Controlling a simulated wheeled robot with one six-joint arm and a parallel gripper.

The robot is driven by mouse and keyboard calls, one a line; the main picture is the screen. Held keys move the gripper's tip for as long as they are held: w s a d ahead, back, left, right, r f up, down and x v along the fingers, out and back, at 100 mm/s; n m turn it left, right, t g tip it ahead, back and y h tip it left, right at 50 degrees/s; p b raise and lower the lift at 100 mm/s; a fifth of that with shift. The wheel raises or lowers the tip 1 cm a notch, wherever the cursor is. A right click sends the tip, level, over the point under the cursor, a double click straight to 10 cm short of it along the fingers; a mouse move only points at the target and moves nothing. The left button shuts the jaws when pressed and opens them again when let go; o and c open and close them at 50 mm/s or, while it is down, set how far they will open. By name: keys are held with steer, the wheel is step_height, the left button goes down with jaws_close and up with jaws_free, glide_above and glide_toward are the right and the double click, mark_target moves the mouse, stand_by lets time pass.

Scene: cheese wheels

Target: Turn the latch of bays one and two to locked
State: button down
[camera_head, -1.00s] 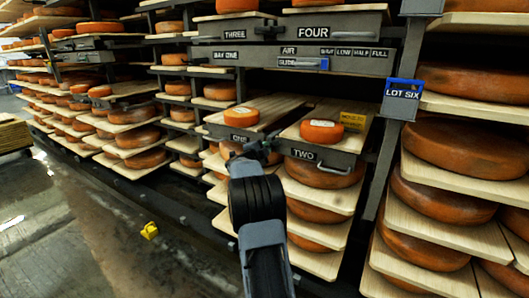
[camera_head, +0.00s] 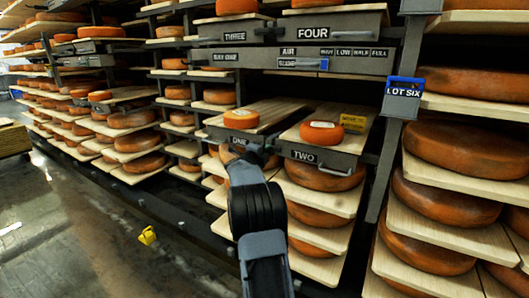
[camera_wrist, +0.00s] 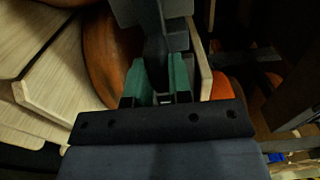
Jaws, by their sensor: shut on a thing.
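Drawer one (camera_head: 215,134) and drawer two (camera_head: 341,160) stand pulled out side by side, each with a small orange cheese wheel on its board. Their dark fronts carry the labels ONE and TWO. A metal handle (camera_head: 338,172) shows on drawer two. My gripper (camera_head: 236,158) is at the front of drawer one, just below its label, mostly hidden by my own wrist. In the wrist view, its green fingers (camera_wrist: 159,78) are shut on a dark grey bar, which looks like the handle of drawer one. I cannot make out a latch or its setting on either bay.
A grey beam (camera_head: 300,60) with a BAY ONE label and a small blue-ended slide runs above the drawers. A blue-topped LOT SIX sign (camera_head: 404,92) hangs at the right. Loaded shelves flank both sides. A yellow object (camera_head: 147,236) lies low at left.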

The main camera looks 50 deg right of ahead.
steer(key=c, duration=1)
jaws_free()
steer(key=shift+c, duration=0.2)
steer(key=p+v, duration=0.3)
steer(key=v, duration=1)
steer(key=shift+a, duration=0.4)
steer(key=shift+s, duration=0.1)
